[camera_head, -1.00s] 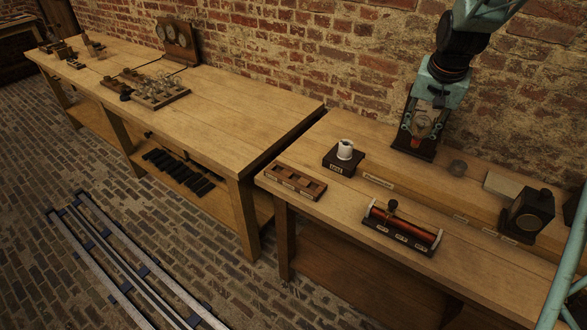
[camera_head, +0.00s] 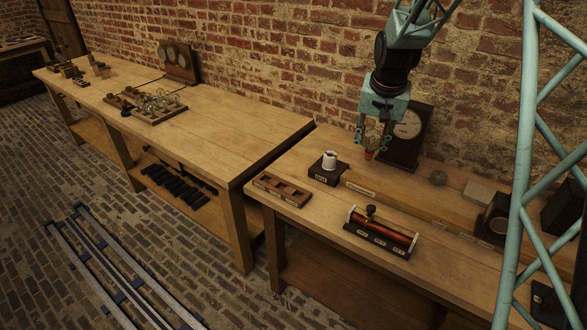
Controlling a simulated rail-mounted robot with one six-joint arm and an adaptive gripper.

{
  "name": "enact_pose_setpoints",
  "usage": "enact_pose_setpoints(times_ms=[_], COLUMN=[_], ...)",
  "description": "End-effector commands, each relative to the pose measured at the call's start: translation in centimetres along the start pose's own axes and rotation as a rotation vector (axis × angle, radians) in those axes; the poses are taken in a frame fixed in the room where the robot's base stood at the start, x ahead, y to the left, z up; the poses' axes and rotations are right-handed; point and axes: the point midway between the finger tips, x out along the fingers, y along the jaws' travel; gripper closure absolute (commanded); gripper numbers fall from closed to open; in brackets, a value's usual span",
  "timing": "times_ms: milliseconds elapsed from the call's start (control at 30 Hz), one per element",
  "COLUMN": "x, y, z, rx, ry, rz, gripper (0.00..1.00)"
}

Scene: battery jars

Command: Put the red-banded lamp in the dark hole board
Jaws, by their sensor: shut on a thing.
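My gripper (camera_head: 371,150) is shut on the red-banded lamp (camera_head: 370,154). It holds the lamp upright above the back of the right bench, in front of the brick wall and just left of the dial instrument. The lamp is small, with a clear bulb between the fingers and a reddish band low down. A dark board with square-looking hollows (camera_head: 282,190) lies at the left front of the right bench, left of and below my gripper. Its hollows look empty, but they are small in view.
Between lamp and board stands a white cup on a dark block (camera_head: 328,168). A red coil with a black knob (camera_head: 381,232) lies at the front. A dial instrument (camera_head: 405,137) stands close right of my gripper. A lamp tray (camera_head: 153,106) sits on the left bench (camera_head: 215,118).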

Motion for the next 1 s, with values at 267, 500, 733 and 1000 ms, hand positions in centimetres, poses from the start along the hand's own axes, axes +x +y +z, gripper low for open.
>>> enact_pose_setpoints(times_ms=[267,500,733,1000], x=[0.1,1.2,3.4,6.4], y=[-0.4,-3.3,-8.8,-16.1], z=[0.1,0.7,2.3,5.3], rx=[-0.008,-0.076,-0.212,-0.400], ry=[-0.002,-0.015,-0.035,-0.049], rz=[-0.003,-0.028,-0.074,-0.131], gripper=[0.94,0.94,0.94,0.94])
